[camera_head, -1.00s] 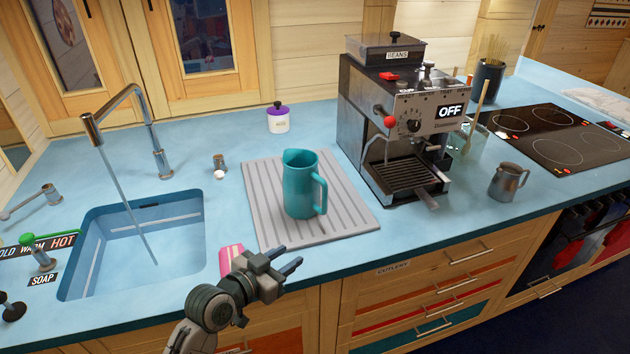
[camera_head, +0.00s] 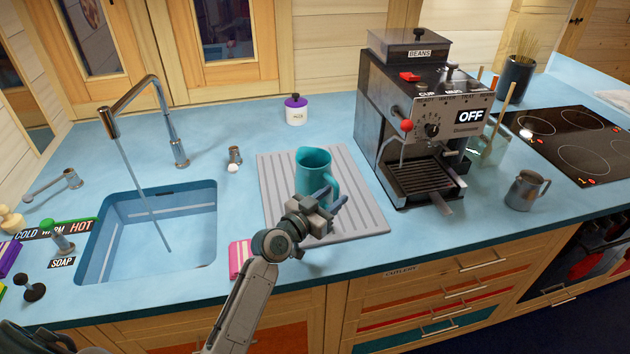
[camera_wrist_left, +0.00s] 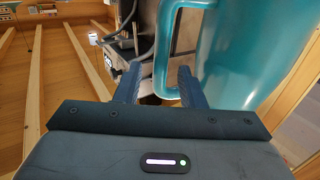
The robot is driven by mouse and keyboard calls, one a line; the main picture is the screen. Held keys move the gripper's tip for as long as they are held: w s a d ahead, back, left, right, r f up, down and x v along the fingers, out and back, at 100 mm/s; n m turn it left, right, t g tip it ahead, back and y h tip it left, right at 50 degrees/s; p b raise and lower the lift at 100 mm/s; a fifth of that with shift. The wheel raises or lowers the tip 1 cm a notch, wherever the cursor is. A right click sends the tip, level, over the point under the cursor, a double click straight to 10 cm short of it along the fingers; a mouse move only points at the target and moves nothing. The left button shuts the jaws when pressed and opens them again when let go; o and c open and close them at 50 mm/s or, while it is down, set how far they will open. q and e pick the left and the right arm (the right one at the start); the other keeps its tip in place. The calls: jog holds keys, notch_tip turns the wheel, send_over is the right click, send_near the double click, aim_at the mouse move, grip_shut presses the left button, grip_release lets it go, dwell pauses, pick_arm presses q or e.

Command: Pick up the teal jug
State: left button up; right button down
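The teal jug (camera_head: 312,168) stands upright on the grey ribbed mat (camera_head: 274,185), its handle towards the right. My left gripper (camera_head: 333,193) is in front of the jug at handle height and hides its lower part. In the left wrist view the jug (camera_wrist_left: 240,55) fills the right side. There the two fingers of my left gripper (camera_wrist_left: 158,82) are apart, and the jug's handle (camera_wrist_left: 163,50) shows between them. I cannot tell how deep the handle sits between the fingers. My right gripper is not in view.
A coffee machine (camera_head: 375,110) stands right of the mat. A sink (camera_head: 207,220) with a running tap (camera_head: 178,140) lies to the left. A pink sponge (camera_head: 240,260) lies near the counter's front edge. A metal pitcher (camera_head: 524,190) stands at the right.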

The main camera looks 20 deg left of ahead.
pick_arm(q)
jog(key=shift+x, duration=1.1)
jog(key=shift+s, duration=0.1)
grip_shut()
dwell(0.3)
jog(key=shift+r, duration=0.1)
